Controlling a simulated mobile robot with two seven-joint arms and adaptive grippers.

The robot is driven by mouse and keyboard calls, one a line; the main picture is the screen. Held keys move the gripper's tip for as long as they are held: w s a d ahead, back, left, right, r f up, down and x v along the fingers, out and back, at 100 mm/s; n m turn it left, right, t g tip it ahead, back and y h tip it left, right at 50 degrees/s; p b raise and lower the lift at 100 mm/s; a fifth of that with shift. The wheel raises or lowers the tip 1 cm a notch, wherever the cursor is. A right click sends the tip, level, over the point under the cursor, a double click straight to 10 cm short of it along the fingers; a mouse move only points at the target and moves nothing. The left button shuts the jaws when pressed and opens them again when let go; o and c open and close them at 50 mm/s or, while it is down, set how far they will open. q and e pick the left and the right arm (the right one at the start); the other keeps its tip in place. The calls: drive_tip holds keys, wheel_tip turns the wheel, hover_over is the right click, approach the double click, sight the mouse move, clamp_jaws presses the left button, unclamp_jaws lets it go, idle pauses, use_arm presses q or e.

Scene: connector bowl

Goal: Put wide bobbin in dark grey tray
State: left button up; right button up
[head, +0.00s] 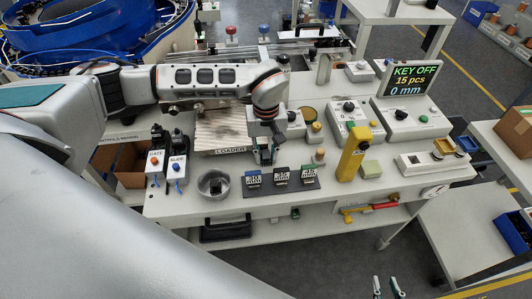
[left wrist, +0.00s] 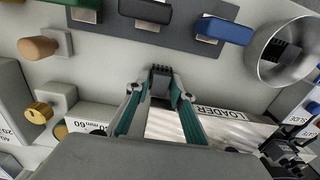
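My left gripper (head: 265,157) is above the bench in front of the loader plate. In the left wrist view, its fingertips (left wrist: 158,88) close on a small black ribbed part, which I take to be the wide bobbin (left wrist: 160,75). The dark grey tray (head: 281,177) is the middle of three small trays on a dark mat, between the blue and green ones; it also shows in the left wrist view (left wrist: 146,10). The bobbin is apart from it. My right gripper (head: 387,287) is at the bottom edge, fingers apart, empty.
A metal bowl (head: 214,184) with a black part inside stands left of the blue tray (head: 253,179). The green tray (head: 308,172) is on the right. A yellow post (head: 352,155) rises further right. A tan-topped knob (head: 319,154) stands behind the green tray.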

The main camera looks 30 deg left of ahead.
use_arm(q)
drive_tip(key=shift+o, duration=0.8)
drive_tip(key=shift+r, duration=0.15)
